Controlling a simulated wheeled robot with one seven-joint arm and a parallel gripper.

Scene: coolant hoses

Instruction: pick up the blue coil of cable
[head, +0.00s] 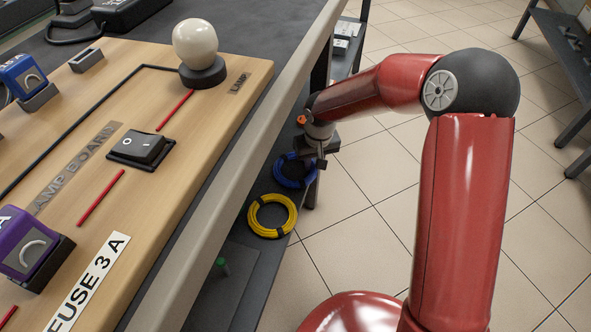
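The blue coil of cable (280,174) lies on a dark lower shelf beside the workbench, just behind a yellow coil. A dark band wraps part of it. My gripper (319,164) is at the right side of the blue coil, pointing down, and overlaps its right edge in the picture. The fingers are small here. I cannot tell whether they are open or shut, or whether they touch the coil.
A yellow coil (252,222) lies close in front of the blue one on the shelf (262,268). The workbench edge (232,150) rises on the left, with a lamp board (215,110) on top. A bench leg (311,190) stands close to my gripper.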

